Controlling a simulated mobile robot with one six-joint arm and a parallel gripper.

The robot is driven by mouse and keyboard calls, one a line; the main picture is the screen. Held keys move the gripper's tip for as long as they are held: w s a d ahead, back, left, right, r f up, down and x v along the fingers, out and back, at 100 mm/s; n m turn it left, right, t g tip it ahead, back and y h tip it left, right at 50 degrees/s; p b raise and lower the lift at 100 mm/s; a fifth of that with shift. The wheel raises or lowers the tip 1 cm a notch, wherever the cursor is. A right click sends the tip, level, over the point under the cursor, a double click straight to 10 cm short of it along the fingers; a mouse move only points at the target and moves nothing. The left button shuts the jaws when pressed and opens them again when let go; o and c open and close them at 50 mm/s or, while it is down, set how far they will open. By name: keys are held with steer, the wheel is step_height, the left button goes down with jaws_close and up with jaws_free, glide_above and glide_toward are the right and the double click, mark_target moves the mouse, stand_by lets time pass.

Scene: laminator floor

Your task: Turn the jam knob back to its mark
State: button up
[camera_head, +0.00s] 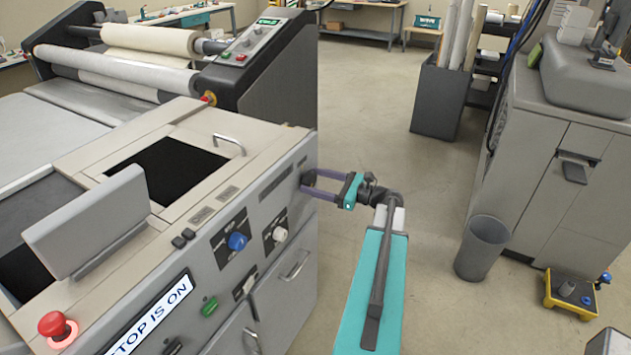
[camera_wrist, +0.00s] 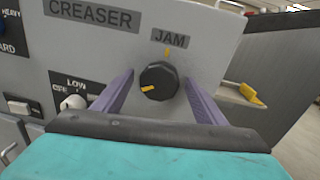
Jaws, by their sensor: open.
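The jam knob (camera_wrist: 159,81) is a round black knob on the grey creaser panel, under the JAM label (camera_wrist: 171,38). Its yellow pointer is turned to the left and slightly down. The yellow mark (camera_wrist: 167,52) is on the panel just above the knob, so pointer and mark are apart. My gripper (camera_wrist: 157,86) is open, with one purple finger on each side of the knob and gaps showing between. In the head view my gripper (camera_head: 307,181) reaches the panel's right end from the right; the knob is hard to make out there.
The creaser panel also carries a blue knob (camera_head: 237,241), a white knob (camera_head: 280,234) and a green switch (camera_head: 209,307). A red stop button (camera_head: 57,326) is lit at its base. A grey bin (camera_head: 482,248) stands on the floor to the right. A yellow piece (camera_wrist: 251,94) lies right of the panel.

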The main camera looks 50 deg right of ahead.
steer(key=c, duration=1)
